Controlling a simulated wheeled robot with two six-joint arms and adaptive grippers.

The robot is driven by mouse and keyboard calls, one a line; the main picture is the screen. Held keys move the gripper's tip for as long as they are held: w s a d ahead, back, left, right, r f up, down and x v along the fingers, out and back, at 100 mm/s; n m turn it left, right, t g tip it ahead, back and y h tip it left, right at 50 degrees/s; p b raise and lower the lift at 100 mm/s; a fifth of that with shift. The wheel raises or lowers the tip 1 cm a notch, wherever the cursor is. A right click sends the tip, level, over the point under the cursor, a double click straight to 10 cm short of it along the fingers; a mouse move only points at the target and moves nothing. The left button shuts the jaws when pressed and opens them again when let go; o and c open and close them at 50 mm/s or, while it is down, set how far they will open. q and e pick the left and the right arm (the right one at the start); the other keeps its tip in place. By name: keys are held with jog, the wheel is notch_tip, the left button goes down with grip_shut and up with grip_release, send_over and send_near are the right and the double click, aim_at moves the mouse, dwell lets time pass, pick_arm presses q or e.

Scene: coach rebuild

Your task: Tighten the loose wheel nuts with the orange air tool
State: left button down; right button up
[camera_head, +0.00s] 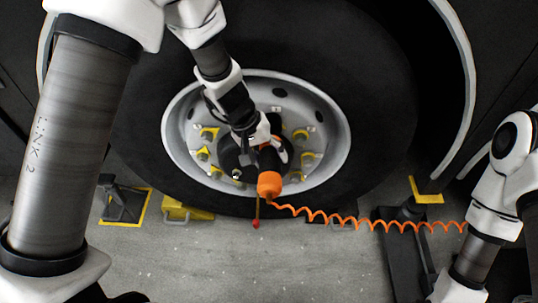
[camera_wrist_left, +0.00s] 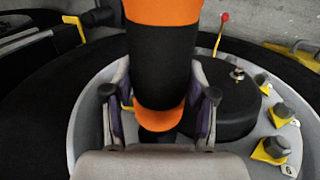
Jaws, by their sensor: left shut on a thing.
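The orange and black air tool (camera_head: 269,184) is held in front of the wheel's (camera_head: 334,118) hub. My left gripper (camera_head: 268,139) is shut around its black body; in the left wrist view the tool (camera_wrist_left: 163,45) sits between both fingers. Several wheel nuts with yellow pointers ring the hub, such as one at the left (camera_head: 203,154) and one at the right (camera_head: 308,156). The left wrist view shows a nut (camera_wrist_left: 276,147) close by. The tool's working end and the nuts behind it are hidden. I cannot tell which nuts are loose. My right gripper is out of view.
A coiled orange hose (camera_head: 350,220) runs from the tool to the right. A thin yellow rod with a red tip (camera_head: 256,223) hangs below the rim. A yellow chock (camera_head: 186,211) and yellow-topped stands (camera_head: 427,192) are near the tyre. The grey floor (camera_head: 250,270) in front is clear.

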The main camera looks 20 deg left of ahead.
aim_at(265, 178)
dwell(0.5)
pick_arm(q)
jog(key=shift+s+d+f+b, duration=0.15)
jog(key=shift+s+b, duration=0.15)
jog(key=shift+b, duration=0.3)
jog(key=shift+s+d+b, duration=0.2)
jog(key=shift+s+b, duration=0.65)
jog(key=s+b, duration=0.1)
jog(key=s, duration=0.1)
jog(key=s+d+b, duration=0.1)
jog(key=s+b, duration=0.1)
jog(key=shift+b, duration=0.3)
jog(key=shift+s+d, duration=0.2)
jog(key=shift+s, duration=0.25)
jog(key=shift+r, duration=0.2)
